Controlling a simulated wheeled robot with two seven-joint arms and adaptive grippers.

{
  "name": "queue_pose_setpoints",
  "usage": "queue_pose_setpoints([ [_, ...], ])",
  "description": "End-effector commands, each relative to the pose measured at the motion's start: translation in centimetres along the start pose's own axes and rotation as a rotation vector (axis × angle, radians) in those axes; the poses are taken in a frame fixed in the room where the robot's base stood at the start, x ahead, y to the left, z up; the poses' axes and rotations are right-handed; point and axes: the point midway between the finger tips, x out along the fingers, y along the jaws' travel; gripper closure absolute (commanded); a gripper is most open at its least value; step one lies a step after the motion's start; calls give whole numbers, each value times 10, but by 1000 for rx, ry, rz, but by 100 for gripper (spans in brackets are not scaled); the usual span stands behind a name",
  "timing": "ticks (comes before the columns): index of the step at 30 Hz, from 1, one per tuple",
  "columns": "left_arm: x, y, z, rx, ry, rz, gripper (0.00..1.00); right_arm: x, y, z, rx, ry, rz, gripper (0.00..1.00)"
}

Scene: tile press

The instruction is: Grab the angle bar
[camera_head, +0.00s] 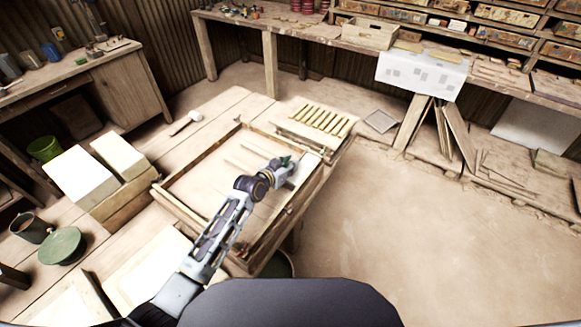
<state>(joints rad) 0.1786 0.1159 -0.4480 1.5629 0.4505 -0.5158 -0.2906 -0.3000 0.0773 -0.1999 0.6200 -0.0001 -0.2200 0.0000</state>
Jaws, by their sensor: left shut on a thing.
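My left arm reaches from the lower left over a shallow wooden frame (172,205) on the low table. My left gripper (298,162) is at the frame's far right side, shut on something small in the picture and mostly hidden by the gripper. A long thin dark bar (302,142), which looks like the angle bar, runs along the frame's far right edge, right by the fingertips. The exact grip on it is hard to make out. My right gripper is not in view.
A slatted rack (322,119) lies just beyond the frame. Pale blocks (82,177) and a green round lid (62,246) stand on the left. A brush-like tool (185,122) lies at the table's far left. Open floor (400,230) is on the right.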

Motion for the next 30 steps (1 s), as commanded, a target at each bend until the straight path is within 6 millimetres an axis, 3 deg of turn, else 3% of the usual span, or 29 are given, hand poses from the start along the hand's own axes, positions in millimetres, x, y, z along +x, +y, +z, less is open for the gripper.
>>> queue_pose_setpoints([
  [8, -7, 0, -21, 0, 8, 0, 100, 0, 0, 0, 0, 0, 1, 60],
  [21, -31, 0, -76, 2, 7, -1, 100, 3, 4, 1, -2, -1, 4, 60],
  [30, -38, 0, -93, 1, 5, 0, 100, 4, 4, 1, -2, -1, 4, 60],
])
